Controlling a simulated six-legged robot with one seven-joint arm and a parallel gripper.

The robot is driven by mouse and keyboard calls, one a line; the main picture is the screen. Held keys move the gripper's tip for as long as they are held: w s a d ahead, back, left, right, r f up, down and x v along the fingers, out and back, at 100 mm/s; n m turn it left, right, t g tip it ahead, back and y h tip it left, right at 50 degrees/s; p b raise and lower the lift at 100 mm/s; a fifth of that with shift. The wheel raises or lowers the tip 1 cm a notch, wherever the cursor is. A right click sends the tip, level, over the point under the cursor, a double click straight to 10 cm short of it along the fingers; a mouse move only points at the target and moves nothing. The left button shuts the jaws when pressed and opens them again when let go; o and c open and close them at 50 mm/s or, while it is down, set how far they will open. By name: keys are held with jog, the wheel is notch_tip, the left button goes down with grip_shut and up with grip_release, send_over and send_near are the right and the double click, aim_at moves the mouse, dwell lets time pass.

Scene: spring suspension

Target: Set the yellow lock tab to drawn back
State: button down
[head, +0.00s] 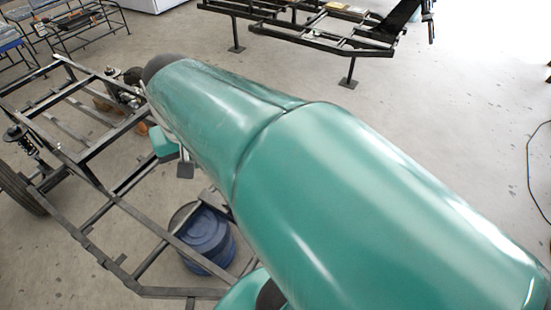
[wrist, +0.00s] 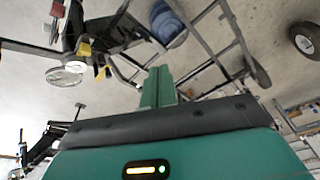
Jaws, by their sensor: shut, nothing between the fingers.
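In the head view my own teal arm covers the middle, and I cannot make out the tab there.
A dark welded frame (head: 112,195) stands at the left, with a coil spring strut (head: 18,138) and a wheel (head: 20,190). A blue drum (head: 207,238) stands by the frame. Another frame (head: 320,40) is at the back. Grey floor (head: 475,110) at the right is mostly clear.

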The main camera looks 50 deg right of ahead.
jog(key=s+d+f+m+g+y, duration=0.1)
jog(key=d+m, duration=0.3)
jog(key=d, duration=0.4)
jog(key=s+d+f+m+g+y, duration=0.1)
jog(key=s+d+f+m+y, duration=0.1)
jog(key=d, duration=0.6)
jog(key=s+d+f+m+y, duration=0.2)
jog(key=d+f+m, duration=0.2)
jog(key=d, duration=0.5)
jog(key=shift+f+m+g, duration=0.3)
jog(key=shift+m+g, duration=0.1)
jog(key=shift+m, duration=0.4)
jog(key=shift+s, duration=0.1)
jog(key=shift+f, duration=0.1)
jog(key=x, duration=1)
jog(key=shift+a, duration=0.1)
jog(key=shift+s+a, duration=0.1)
jog(key=shift+a, duration=1.1)
